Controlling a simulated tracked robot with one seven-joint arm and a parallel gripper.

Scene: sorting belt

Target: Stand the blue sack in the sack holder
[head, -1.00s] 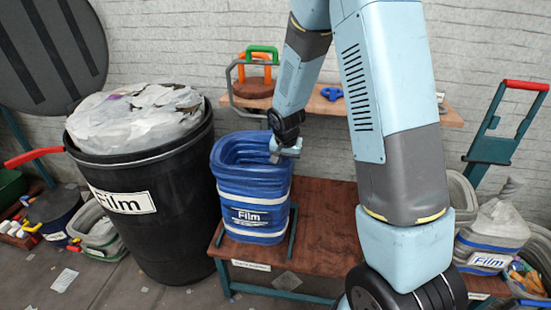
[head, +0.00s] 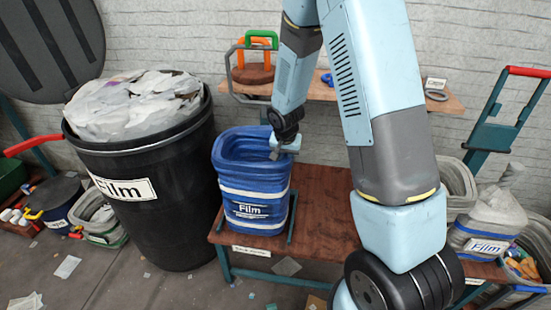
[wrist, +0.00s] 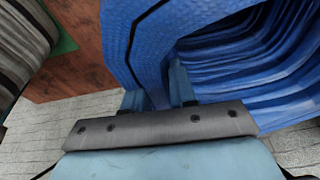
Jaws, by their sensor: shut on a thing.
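The blue sack (head: 253,183), with white bands and a "Film" label, stands upright and open-topped on the brown bench. Teal bars of the sack holder (head: 293,215) show beside its lower right side and at its foot; the sack hides most of the holder. I cannot tell whether the base is fully seated. My gripper (head: 277,150) is at the right part of the sack's rim. In the wrist view, its fingers (wrist: 158,92) are shut on the wall of the blue sack (wrist: 140,45), and the sack's folded inside shows to the right.
A black "Film" bin (head: 150,200) full of pale film stands close left of the sack. The bench (head: 325,215) is bare to the right. A wooden shelf (head: 330,93) with tools is behind. A grey-white "Film" sack (head: 490,225) and a teal hand truck (head: 500,125) are at the right.

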